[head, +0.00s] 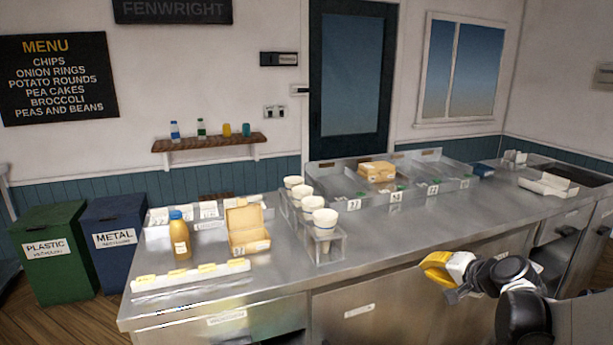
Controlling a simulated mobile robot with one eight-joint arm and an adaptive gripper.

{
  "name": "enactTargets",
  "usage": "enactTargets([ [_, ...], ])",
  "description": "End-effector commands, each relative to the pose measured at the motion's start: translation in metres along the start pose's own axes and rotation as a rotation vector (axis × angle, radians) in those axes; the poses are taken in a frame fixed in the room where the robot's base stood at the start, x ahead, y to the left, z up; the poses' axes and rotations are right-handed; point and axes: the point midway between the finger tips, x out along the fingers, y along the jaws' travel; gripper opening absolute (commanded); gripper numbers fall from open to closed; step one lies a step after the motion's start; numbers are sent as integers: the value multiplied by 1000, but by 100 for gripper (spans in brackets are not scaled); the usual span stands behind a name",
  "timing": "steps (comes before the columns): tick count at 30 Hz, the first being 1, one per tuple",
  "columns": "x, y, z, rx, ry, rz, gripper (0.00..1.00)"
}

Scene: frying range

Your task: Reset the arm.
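My arm reaches in from the lower right in the head view, with dark joints and a pale wrist. My gripper (434,271), with a yellow part at its end, is in front of the steel counter's (400,225) front side, pointing left. It is small and seen from the side, so I cannot tell whether its fingers are open or shut. No object clearly shows in it.
An orange-brown bottle (180,240), an open carton (247,228) and a rack of white cups (325,225) stand on the counter's left half. A closed carton (377,171) sits in a divided tray behind. The counter's front right is clear.

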Motion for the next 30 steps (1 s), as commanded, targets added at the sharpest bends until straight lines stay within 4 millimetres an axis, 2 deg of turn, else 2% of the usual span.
enactTargets([
  [1, -14, -16, 21, -51, -29, 26, 0],
  [3, -34, -32, 46, -127, -64, 70, 0],
  [7, -76, -49, 96, -271, -126, 149, 0],
  [11, -119, -52, 143, -419, -177, 224, 0],
  [16, -173, -37, 195, -611, -228, 317, 0],
  [18, -191, -28, 210, -679, -240, 349, 0],
  [22, -212, -12, 228, -771, -254, 392, 0],
  [26, -222, -4, 235, -814, -259, 413, 0],
  [30, -223, -3, 236, -821, -259, 417, 0],
])
